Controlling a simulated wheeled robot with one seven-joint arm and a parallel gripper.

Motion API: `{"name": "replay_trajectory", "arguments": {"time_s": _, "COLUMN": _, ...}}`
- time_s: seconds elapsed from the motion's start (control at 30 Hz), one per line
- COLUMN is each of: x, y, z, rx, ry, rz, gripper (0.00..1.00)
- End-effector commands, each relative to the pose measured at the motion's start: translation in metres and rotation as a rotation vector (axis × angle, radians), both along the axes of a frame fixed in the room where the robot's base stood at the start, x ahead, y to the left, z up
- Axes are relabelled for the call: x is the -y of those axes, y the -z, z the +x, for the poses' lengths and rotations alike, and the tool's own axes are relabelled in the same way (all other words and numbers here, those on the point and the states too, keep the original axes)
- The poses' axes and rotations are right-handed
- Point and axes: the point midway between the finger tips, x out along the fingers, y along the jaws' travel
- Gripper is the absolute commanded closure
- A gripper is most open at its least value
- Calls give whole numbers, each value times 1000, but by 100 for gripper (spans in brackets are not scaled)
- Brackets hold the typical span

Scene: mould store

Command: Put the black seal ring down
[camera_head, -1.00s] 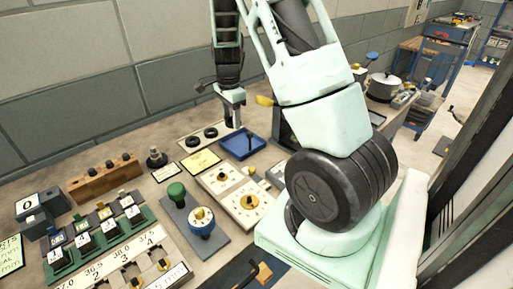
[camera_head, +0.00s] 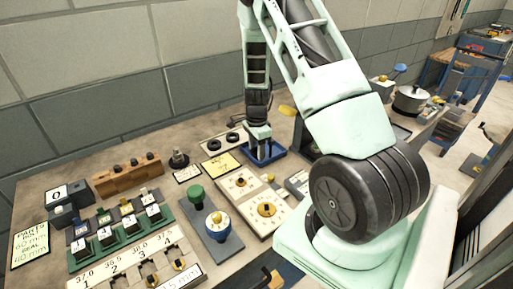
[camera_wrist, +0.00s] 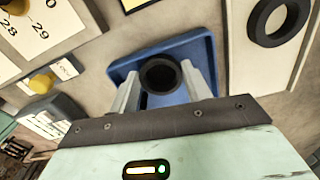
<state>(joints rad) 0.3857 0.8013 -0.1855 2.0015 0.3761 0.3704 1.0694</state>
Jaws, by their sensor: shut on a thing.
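My gripper (camera_head: 263,158) is over the blue tray (camera_head: 281,154), low at it, in the head view. In the wrist view my gripper (camera_wrist: 162,88) is shut on a black seal ring (camera_wrist: 160,59), held between the two fingertips. The blue tray (camera_wrist: 120,71) lies right below the ring, its rim showing around the fingers. I cannot tell whether the ring touches the tray floor. In the head view the held ring is hidden by the fingers.
A white board with two black rings (camera_head: 232,137) lies behind the tray; one ring (camera_wrist: 254,22) shows at the wrist view's top right. A yellow card (camera_head: 220,165) and a cream board with brass knobs (camera_head: 249,202) lie to the tray's left and front. The wall is behind.

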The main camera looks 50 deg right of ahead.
Motion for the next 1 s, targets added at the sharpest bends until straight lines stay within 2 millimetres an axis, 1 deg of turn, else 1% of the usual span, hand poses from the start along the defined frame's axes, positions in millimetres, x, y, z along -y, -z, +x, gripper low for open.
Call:
{"name": "replay_trajectory", "arguments": {"time_s": 0.17, "x": 0, "y": 4, "z": 0, "rx": -1, "ry": 0, "rz": 0, "gripper": 77}}
{"name": "replay_trajectory", "arguments": {"time_s": 0.2, "x": 0, "y": 4, "z": 0, "rx": -1, "ry": 0, "rz": 0, "gripper": 49}}
{"name": "replay_trajectory", "arguments": {"time_s": 0.27, "x": 0, "y": 3, "z": 0, "rx": -1, "ry": 0, "rz": 0, "gripper": 32}}
{"name": "replay_trajectory", "arguments": {"time_s": 0.3, "x": 0, "y": 3, "z": 0, "rx": -1, "ry": 0, "rz": 0, "gripper": 30}}
{"name": "replay_trajectory", "arguments": {"time_s": 0.53, "x": 0, "y": 3, "z": 0, "rx": -1, "ry": 0, "rz": 0, "gripper": 30}}
{"name": "replay_trajectory", "arguments": {"time_s": 0.67, "x": 0, "y": -4, "z": 1, "rx": 1, "ry": -1, "rz": 0, "gripper": 30}}
{"name": "replay_trajectory", "arguments": {"time_s": 0.77, "x": 0, "y": -16, "z": 1, "rx": 3, "ry": -1, "rz": -2, "gripper": 30}}
{"name": "replay_trajectory", "arguments": {"time_s": 0.87, "x": 0, "y": -36, "z": 2, "rx": 4, "ry": -2, "rz": -3, "gripper": 30}}
{"name": "replay_trajectory", "arguments": {"time_s": 1.0, "x": 0, "y": -67, "z": 2, "rx": 5, "ry": -3, "rz": -3, "gripper": 30}}
